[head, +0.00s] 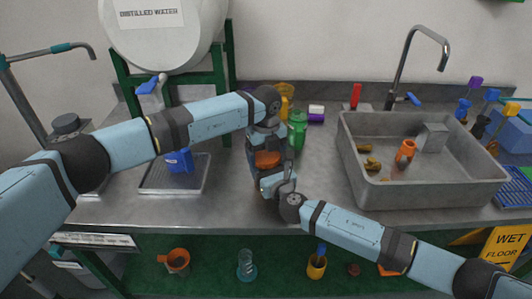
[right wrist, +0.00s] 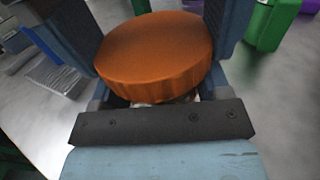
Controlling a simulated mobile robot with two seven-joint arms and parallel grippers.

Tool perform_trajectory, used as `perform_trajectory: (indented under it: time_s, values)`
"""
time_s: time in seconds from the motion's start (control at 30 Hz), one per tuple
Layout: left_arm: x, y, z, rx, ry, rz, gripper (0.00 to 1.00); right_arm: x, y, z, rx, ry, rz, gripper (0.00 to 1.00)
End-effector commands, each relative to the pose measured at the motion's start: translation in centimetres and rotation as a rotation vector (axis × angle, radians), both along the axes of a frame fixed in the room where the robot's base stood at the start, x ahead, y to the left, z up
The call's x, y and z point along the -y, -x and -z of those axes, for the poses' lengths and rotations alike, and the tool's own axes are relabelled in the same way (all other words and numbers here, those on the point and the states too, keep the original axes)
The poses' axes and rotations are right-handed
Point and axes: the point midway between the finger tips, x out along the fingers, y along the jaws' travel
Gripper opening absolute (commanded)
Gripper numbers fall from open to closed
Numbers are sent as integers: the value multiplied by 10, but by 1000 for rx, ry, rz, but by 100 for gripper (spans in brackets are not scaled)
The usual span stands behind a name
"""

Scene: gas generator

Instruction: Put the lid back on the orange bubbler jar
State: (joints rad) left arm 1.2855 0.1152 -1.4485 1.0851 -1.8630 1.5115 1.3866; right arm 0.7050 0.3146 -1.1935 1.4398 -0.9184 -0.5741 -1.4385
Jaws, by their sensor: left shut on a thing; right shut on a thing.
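The orange lid (head: 267,159) is between my left gripper's fingers (head: 265,152), which reach down from above; the left gripper is shut on it. The lid (right wrist: 155,50) fills the middle of the right wrist view, round with a ribbed side, and dark finger blocks flank it. My right gripper (head: 272,181) is just below, shut on the jar. The jar is almost wholly hidden by the grippers. A small pale, glassy patch (right wrist: 182,98) shows under the lid. I cannot tell whether lid and jar touch.
A green bottle (head: 297,128) and a yellow container (head: 285,98) stand close behind the grippers. A grey sink (head: 430,190) with an orange item (head: 405,152) is at right. A metal tray (head: 150,186) with a blue item is at left. The counter front is clear.

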Motion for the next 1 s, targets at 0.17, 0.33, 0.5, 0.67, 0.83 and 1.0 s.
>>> perform_trajectory:
  time_s: [0.17,0.33,0.5,0.67,0.83,1.0]
  values:
    - [-3,2,10,-8,-8,-3,53,-3,1,-4,6,-6,-5,28]
    - [-3,2,8,-2,-11,-2,53,-3,1,-5,7,-6,-6,28]
    - [-3,2,4,6,-16,-1,53,-3,0,-5,8,-7,-6,28]
    - [-3,2,3,6,-15,-1,53,-3,0,-5,8,-7,-5,28]
    - [-3,2,2,6,-14,-1,53,-3,0,-5,7,-6,-4,28]
    - [-2,2,0,9,-13,0,53,-2,-1,-5,7,-6,-3,28]
